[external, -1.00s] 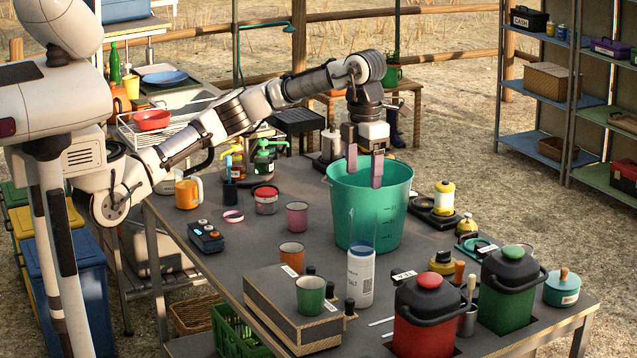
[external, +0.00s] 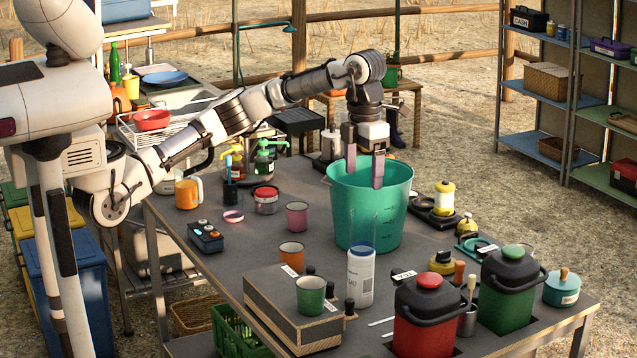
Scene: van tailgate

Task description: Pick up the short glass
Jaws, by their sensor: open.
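My gripper (external: 363,160) is open, pointing down over the teal bucket (external: 345,205) on the table. Its fingers are apart, and I see nothing between them; the far fingertip overlaps the bucket's opening in the picture. A clear glass-like shape (external: 362,228) shows in front of the bucket, just above and partly overlapping a white labelled container (external: 360,280). I cannot tell whether it is the short glass or part of the container. No other clear glass can be made out; one could be hidden inside or behind the bucket.
A pink cup (external: 297,215), a rust-coloured cup (external: 291,254) and an orange mug (external: 187,192) stand left of the bucket. A green cup (external: 310,294) is on a wooden box (external: 270,313). Lidded red (external: 424,325) and green (external: 508,293) canisters stand front right.

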